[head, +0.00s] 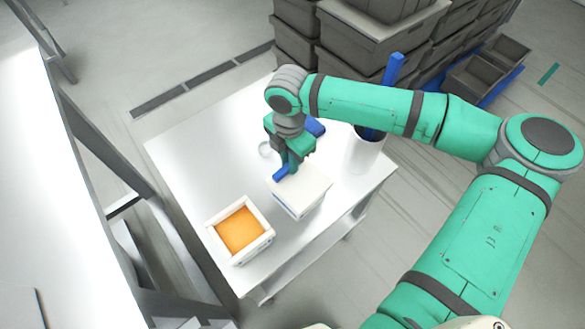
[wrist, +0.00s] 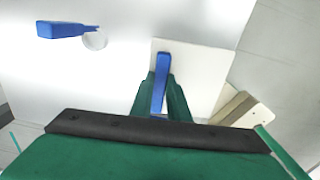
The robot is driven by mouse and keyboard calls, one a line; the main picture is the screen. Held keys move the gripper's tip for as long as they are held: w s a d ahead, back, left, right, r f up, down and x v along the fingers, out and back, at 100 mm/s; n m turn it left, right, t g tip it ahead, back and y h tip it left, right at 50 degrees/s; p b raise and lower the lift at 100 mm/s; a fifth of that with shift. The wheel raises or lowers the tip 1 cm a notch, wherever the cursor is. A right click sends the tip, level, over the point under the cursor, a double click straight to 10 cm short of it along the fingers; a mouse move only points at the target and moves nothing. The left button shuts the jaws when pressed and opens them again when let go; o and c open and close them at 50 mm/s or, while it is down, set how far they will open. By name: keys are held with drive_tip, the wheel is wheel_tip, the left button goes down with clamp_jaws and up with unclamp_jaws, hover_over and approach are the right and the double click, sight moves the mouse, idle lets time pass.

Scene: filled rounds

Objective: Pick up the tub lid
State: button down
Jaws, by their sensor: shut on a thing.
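The tub lid (head: 308,181) is a white square plate with a blue bar handle (head: 280,174) on top. In the head view it is at the top of a white box-like tub (head: 302,207); I cannot tell whether the lid touches it or is slightly raised. My gripper (head: 290,166) points down from above, shut on the blue handle. In the wrist view the green fingers (wrist: 160,92) are on either side of the handle (wrist: 161,65), with the lid (wrist: 205,70) behind them. The fingers hide part of the handle and lid.
An open white tub (head: 213,240) with orange filling (head: 240,231) stands at the table's front left. A white cylinder (head: 362,152) stands at the right. A blue-handled tool (wrist: 62,30) lies beside a small round piece (wrist: 95,40). The left of the white table (head: 185,150) is clear.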

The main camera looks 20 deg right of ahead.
sight(286, 183)
drive_tip(key=shift+r, duration=0.1)
drive_tip(key=shift+r, duration=0.2)
wheel_tip(286, 183, up, 2)
drive_tip(key=shift+w+r, duration=0.1)
drive_tip(key=shift+r, duration=0.15)
drive_tip(key=s+a+r, duration=0.3)
drive_tip(key=s+r, duration=0.3)
drive_tip(key=r, duration=0.1)
drive_tip(key=s+a+r, duration=0.3)
drive_tip(key=s+r, duration=0.3)
drive_tip(key=r, duration=0.2)
drive_tip(key=shift+s+a, duration=0.25)
drive_tip(key=shift+a, duration=0.1)
